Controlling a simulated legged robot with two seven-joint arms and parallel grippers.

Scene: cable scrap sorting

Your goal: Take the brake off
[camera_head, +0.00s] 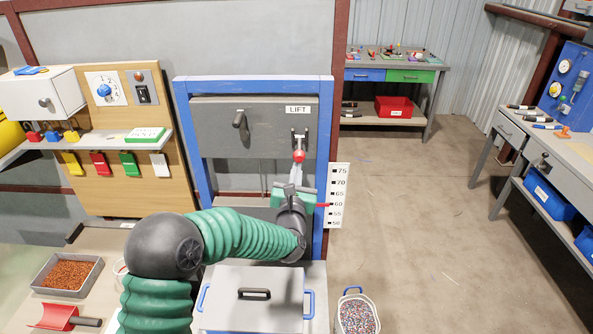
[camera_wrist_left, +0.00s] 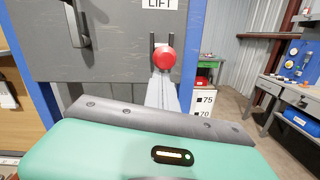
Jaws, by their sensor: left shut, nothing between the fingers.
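A red ball knob (camera_head: 299,156) sits on a lever in a dark slot under the LIFT label (camera_head: 297,109), on a grey panel (camera_head: 275,143) in a blue frame. My left gripper (camera_head: 296,172) is shut and empty, its fingertips right at the knob. In the left wrist view the knob (camera_wrist_left: 164,58) shows just beyond the fingertips (camera_wrist_left: 164,78); I cannot tell whether they touch. A black handle (camera_head: 240,122) hangs on the panel left of the knob, also in the left wrist view (camera_wrist_left: 75,24). No part is labelled as a brake. My right gripper is out of view.
A numbered scale (camera_head: 338,188) with a red pointer near 60 stands right of the frame. A grey lidded box (camera_head: 253,312) and a bin of coloured granules (camera_head: 357,314) are below. A wooden switch board (camera_head: 130,175) stands left. Open floor lies right.

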